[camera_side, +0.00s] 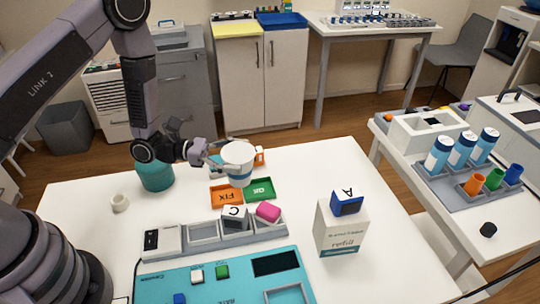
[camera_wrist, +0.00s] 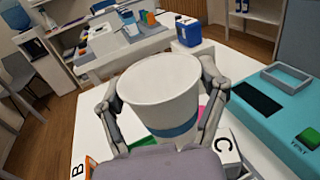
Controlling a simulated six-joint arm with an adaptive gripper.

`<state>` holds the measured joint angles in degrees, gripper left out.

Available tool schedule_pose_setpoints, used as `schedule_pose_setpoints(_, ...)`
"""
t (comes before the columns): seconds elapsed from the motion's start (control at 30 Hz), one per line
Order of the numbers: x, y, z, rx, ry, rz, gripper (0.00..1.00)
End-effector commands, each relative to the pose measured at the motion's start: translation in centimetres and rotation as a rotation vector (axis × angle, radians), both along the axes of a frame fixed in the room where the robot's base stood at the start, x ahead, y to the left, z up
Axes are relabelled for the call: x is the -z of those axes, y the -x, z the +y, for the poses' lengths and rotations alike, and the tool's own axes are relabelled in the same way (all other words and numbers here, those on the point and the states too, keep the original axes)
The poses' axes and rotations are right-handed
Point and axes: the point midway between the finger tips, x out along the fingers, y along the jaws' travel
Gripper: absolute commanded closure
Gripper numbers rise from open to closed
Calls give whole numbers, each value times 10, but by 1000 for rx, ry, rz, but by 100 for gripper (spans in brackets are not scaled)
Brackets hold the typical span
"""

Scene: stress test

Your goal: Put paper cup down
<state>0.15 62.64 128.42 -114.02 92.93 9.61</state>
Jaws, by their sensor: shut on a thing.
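A white paper cup (camera_side: 238,160) with a blue band is held in my gripper (camera_side: 212,158) above the white table (camera_side: 330,170). In the wrist view the cup (camera_wrist: 162,85) is upright or nearly so, mouth facing the camera, with a finger of my gripper (camera_wrist: 162,108) on each side of it. From the side, the cup appears over the area of the orange FIX tray (camera_side: 226,196) and green tray (camera_side: 260,189). Its exact height above the table is hard to tell.
A teal pot (camera_side: 155,174) and small white cup (camera_side: 120,203) stand left of the trays. Bare table lies around the box.

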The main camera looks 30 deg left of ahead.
Motion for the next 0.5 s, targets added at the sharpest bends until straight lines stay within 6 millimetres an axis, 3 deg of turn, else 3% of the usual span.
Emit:
schedule_pose_setpoints(0.3,4,83,29,332,12,0,43)
schedule_pose_setpoints(0.5,13,104,37,414,24,-8,43)
